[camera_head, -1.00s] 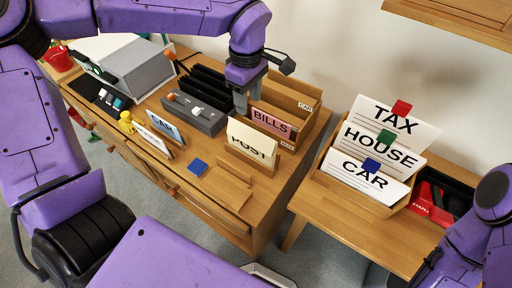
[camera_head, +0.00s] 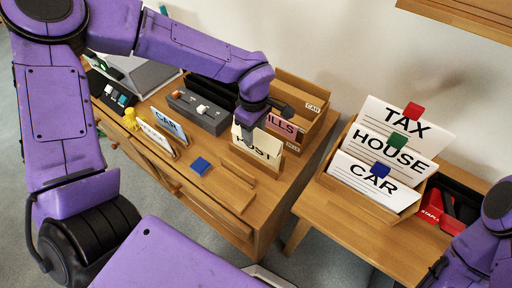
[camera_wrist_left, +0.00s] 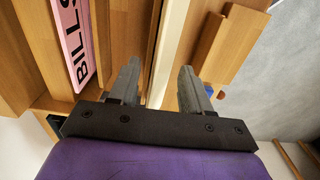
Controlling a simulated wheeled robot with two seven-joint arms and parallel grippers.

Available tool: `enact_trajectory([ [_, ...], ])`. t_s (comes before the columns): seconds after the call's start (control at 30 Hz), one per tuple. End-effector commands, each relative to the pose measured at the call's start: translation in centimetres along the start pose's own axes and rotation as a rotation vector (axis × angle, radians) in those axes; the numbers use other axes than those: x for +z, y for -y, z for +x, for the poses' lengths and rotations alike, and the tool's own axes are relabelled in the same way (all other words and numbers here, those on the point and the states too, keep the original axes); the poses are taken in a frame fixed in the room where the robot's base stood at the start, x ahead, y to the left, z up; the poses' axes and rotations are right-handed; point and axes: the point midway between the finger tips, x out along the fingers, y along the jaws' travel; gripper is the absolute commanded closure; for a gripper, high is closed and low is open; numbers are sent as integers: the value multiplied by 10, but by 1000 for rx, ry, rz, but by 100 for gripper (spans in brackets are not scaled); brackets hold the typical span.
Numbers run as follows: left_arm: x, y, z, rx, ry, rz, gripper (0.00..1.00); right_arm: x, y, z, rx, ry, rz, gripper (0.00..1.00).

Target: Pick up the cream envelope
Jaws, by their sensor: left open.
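The cream envelope (camera_head: 271,147), marked POST, stands upright in a small wooden holder on the desk. My left gripper (camera_head: 250,138) is over it, and its fingers hide part of the lettering. In the left wrist view the envelope's edge (camera_wrist_left: 168,52) runs between the two open fingers of my left gripper (camera_wrist_left: 157,85), one on each side. The fingers look apart from the envelope, with a wider gap on the right. My right arm shows at the lower right of the head view, but its gripper is out of view.
The pink BILLS card (camera_head: 283,126) stands in a wooden sorter close behind the envelope; it also shows in the left wrist view (camera_wrist_left: 72,40). A grey box (camera_head: 198,112) lies to the left. TAX, HOUSE and CAR envelopes stand at right.

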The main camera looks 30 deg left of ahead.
Motion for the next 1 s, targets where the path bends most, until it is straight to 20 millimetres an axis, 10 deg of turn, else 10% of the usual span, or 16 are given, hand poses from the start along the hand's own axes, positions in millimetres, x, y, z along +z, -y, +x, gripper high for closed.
enact_trajectory([
  [0.1,0,0,0,1,0,0,58,0,0,0,0,0,0,57],
  [0.23,0,0,-1,1,0,0,100,0,0,0,0,0,0,57],
  [0.77,0,-2,-6,8,0,1,100,0,0,0,0,0,0,57],
  [1.0,0,-4,-43,14,0,1,100,-1,0,-3,0,0,0,57],
])
